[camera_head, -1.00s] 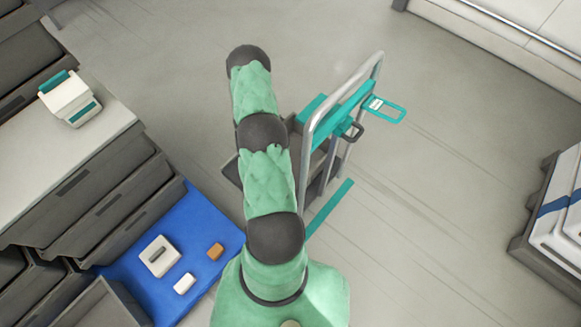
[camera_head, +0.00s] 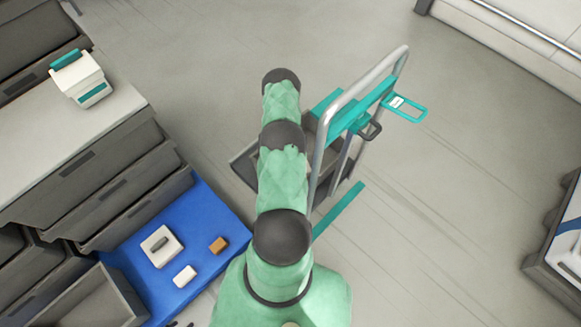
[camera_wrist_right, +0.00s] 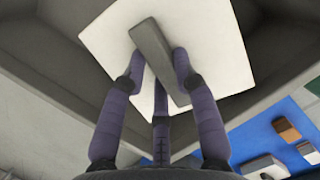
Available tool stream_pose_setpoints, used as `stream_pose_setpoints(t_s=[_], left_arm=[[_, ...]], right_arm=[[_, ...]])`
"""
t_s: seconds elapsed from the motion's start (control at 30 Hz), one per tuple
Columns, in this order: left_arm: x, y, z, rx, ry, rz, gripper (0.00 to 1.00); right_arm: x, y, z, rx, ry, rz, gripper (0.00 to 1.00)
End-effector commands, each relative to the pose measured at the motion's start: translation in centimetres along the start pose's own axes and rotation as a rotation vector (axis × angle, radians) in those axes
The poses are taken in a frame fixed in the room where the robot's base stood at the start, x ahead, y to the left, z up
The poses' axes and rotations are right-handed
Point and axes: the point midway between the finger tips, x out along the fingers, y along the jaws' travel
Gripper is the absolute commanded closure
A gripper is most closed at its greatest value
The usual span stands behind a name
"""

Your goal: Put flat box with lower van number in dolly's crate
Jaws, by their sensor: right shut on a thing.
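In the right wrist view a white flat box (camera_wrist_right: 202,50) with a dark grey bar handle (camera_wrist_right: 158,62) is held by my right gripper (camera_wrist_right: 154,72), which is shut on the handle. Behind it are the dark grey walls of a crate (camera_wrist_right: 62,70); I cannot tell whether the box touches it. In the head view the dolly (camera_head: 385,75) stands beyond my arm, with its grey crate (camera_head: 246,162) partly hidden. Another white flat box (camera_head: 152,240) with a grey handle lies on the blue mat (camera_head: 205,215). No van number is readable. My left gripper is out of view.
A small white box (camera_head: 184,276) and an orange-brown box (camera_head: 218,245) also lie on the mat. Grey drawers (camera_head: 95,190) and a counter with a white-and-teal device (camera_head: 82,82) stand left. A loaded grey base (camera_head: 555,272) stands right. Floor right of the dolly is clear.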

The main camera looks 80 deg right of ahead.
Motion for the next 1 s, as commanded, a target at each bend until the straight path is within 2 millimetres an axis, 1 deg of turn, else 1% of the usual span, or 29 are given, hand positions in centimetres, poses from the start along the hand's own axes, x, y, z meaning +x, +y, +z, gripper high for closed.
stream_pose_setpoints(t_s=[0.03, 0.27, 0.53, 0.6, 0.83, 1.0], left_arm=[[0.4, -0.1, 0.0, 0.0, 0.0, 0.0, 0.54], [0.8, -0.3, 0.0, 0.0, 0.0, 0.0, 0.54], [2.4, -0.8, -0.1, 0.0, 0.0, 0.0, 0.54], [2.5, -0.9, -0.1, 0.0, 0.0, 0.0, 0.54], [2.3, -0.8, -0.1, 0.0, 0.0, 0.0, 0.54], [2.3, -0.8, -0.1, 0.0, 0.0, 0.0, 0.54]], right_arm=[[0.7, 0.1, -0.1, 0.001, -0.001, 0.001, 1.0], [1.8, 0.1, -0.4, 0.001, -0.001, 0.002, 1.0], [5.4, 0.1, -1.4, 0.0, -0.001, 0.001, 1.0], [5.7, 0.2, -1.5, 0.001, -0.002, 0.002, 1.0], [5.5, 0.2, -1.4, 0.001, -0.002, 0.002, 1.0], [5.9, 0.1, -1.6, 0.001, -0.002, 0.002, 1.0]])
